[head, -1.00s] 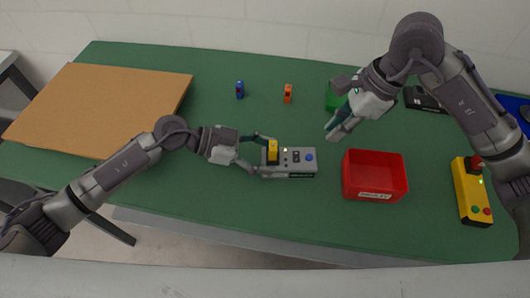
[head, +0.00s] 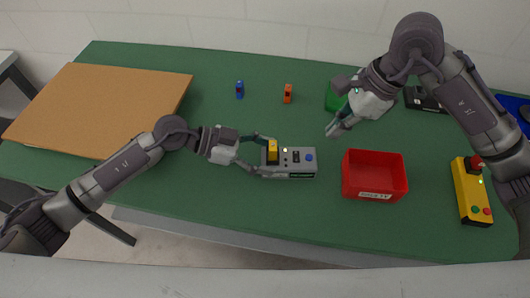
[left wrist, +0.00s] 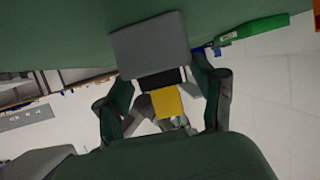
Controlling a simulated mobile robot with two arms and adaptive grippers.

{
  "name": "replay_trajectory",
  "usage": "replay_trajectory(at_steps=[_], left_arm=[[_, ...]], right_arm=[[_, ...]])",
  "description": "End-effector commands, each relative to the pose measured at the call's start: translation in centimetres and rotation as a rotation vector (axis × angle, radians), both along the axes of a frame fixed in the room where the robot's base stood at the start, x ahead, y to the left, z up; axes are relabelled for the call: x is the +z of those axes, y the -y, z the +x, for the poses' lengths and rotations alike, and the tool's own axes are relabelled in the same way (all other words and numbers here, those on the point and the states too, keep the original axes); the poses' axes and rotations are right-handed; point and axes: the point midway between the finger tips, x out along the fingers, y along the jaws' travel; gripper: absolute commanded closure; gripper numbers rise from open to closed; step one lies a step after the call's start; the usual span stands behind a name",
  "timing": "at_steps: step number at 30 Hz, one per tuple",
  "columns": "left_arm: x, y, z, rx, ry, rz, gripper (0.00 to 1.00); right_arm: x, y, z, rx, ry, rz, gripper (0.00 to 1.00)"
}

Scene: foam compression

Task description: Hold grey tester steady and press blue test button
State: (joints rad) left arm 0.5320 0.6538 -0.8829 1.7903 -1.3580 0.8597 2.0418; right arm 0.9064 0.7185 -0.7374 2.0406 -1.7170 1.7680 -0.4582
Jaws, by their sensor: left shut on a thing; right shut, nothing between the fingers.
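The grey tester (head: 289,169) lies on the green table, with a yellow block (head: 272,151) at its left end and a blue button (head: 309,157) at its right end. In the left wrist view the grey tester (left wrist: 150,45) and the yellow block (left wrist: 167,102) show between my fingers. My left gripper (head: 262,156) is shut on the tester's left end; its fingers (left wrist: 165,85) sit at either side. My right gripper (head: 333,132) is shut and empty, above the table, up and to the right of the blue button and apart from it.
A red bin (head: 375,190) stands right of the tester. A yellow control box (head: 468,195) stands at far right. A green item (head: 334,98) is partly behind my right arm. A brown board (head: 100,105) lies left.

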Motion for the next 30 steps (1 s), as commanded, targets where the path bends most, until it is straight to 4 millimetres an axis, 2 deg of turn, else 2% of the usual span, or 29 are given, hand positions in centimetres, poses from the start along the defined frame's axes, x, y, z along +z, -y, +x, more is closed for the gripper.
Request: replay_trajectory(at_steps=[14,22,27,30], left_arm=[[0.0,0.0,0.0,0.000,0.000,0.001,0.83],[0.0,0.0,0.0,0.000,-0.001,0.001,0.83],[0.0,0.0,0.0,0.000,0.000,0.001,0.83],[0.0,0.0,0.0,0.000,0.000,0.001,0.83]], right_arm=[[-0.1,-0.3,-0.1,0.015,0.022,0.022,1.00],[0.3,-2.9,-0.4,0.152,0.310,0.224,1.00],[1.3,-3.4,-0.4,0.200,0.474,0.289,1.00],[1.3,-3.5,-0.3,0.209,0.511,0.299,1.00]])
